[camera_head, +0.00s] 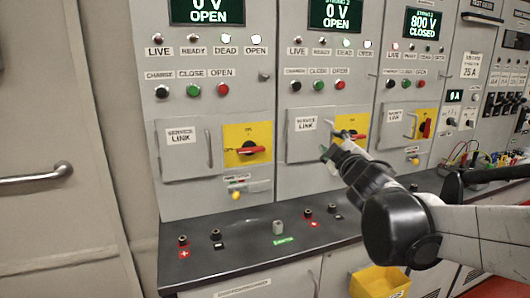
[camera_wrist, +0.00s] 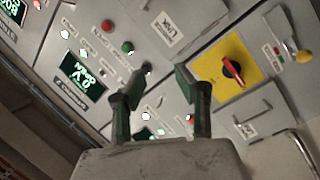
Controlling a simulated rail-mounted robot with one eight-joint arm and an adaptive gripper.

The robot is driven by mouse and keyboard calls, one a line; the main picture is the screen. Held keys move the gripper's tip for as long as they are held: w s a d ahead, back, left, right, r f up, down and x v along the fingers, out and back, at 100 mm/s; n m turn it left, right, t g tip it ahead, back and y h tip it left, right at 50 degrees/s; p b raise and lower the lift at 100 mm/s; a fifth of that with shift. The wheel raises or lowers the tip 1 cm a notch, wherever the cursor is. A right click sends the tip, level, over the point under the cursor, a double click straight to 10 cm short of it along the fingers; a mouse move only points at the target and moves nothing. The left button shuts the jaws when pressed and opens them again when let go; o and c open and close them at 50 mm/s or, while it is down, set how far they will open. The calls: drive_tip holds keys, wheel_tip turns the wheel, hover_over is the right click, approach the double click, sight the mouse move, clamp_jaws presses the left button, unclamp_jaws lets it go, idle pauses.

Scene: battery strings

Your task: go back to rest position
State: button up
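My gripper (camera_head: 335,140) is in front of the middle cabinet column, beside its yellow switch plate (camera_head: 352,124), which it partly hides. In the wrist view the two fingers of my gripper (camera_wrist: 162,78) stand apart with nothing between them, so it is open and empty. My arm comes in from the right. The wrist view is tilted and shows a yellow plate with a red-handled switch (camera_wrist: 232,70) to the right of the fingers. I cannot tell whether the fingertips touch the panel.
The left column has a switch with its red handle level (camera_head: 250,150) and a service link door (camera_head: 186,149). A dark ledge (camera_head: 262,240) with terminals runs below. A yellow bin (camera_head: 380,282) is underneath. Wires and instruments (camera_head: 480,165) stand at right. A door handle (camera_head: 35,172) is at far left.

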drive_tip(key=s+d+f+m+g+h, duration=0.2)
drive_tip(key=s+d+f+m+g, duration=0.15)
drive_tip(key=s, duration=0.35)
drive_tip(key=s+d+f+m+g+h, duration=0.2)
drive_tip(key=s+d+f+m, duration=0.25)
drive_tip(key=s, duration=0.25)
drive_tip(key=s+a+f+m+g+y, duration=0.1)
drive_tip(key=s+a+f+m+g, duration=0.1)
drive_tip(key=s+f, duration=0.4)
drive_tip(key=s+a+f+m+g+y, duration=0.1)
drive_tip(key=s+a+f+g, duration=0.2)
drive_tip(key=s+f, duration=0.3)
drive_tip(key=s, duration=0.4)
drive_tip(key=shift+s+f+m+y, duration=0.25)
drive_tip(key=shift+f+m+y, duration=0.1)
drive_tip(key=shift+m+y, duration=0.05)
drive_tip(key=shift+g, duration=0.25)
